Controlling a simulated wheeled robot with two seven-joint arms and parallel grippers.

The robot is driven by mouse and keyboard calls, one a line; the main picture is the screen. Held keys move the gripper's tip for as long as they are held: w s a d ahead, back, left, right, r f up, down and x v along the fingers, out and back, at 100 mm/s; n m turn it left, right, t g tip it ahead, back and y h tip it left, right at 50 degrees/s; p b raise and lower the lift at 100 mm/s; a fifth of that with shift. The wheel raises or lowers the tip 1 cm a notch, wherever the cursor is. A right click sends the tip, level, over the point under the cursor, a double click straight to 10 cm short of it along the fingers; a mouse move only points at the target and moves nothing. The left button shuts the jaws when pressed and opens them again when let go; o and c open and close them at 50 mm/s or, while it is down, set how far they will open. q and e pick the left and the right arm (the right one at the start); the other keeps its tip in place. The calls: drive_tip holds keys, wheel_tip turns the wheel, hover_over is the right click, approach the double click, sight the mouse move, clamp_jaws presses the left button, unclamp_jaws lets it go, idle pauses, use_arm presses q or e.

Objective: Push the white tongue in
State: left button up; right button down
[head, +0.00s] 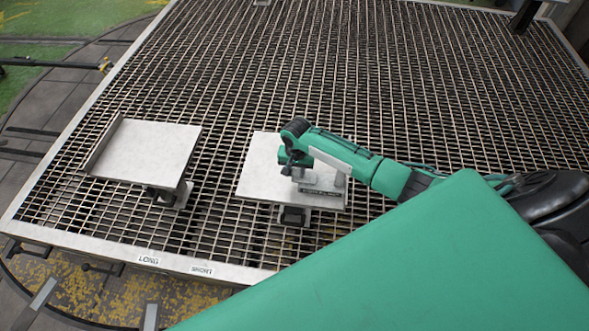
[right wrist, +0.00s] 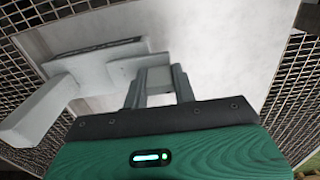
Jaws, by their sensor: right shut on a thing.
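My right gripper (head: 299,172) is over the right-hand white plate (head: 259,163), pointing down. In the right wrist view its two fingers (right wrist: 158,88) are shut on a small pale block (right wrist: 156,77), which may be the white tongue; I cannot tell for sure. Next to the fingers is a grey-white fitting (right wrist: 95,66) with a thick pale bar (right wrist: 38,112) sticking out toward the camera. The fitting also shows on the plate in the head view (head: 322,184). The gripper partly hides the fitting and the block. My left gripper is not in view.
A second white plate (head: 152,149) with a raised left edge stands to the left on the metal grating (head: 400,90). Labels reading LONG (head: 149,261) and apparently SHORT (head: 202,270) sit on the front frame. The grating behind the plates is mostly clear.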

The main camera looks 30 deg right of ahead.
sight(297, 169)
drive_tip(key=c, duration=1.1)
unclamp_jaws()
drive_tip(key=shift+d, duration=0.1)
wheel_tip(297, 169, up, 14)
drive_tip(key=shift+f+b, duration=0.15)
drive_tip(key=shift+b, duration=1)
drive_tip(key=shift+s, duration=0.1)
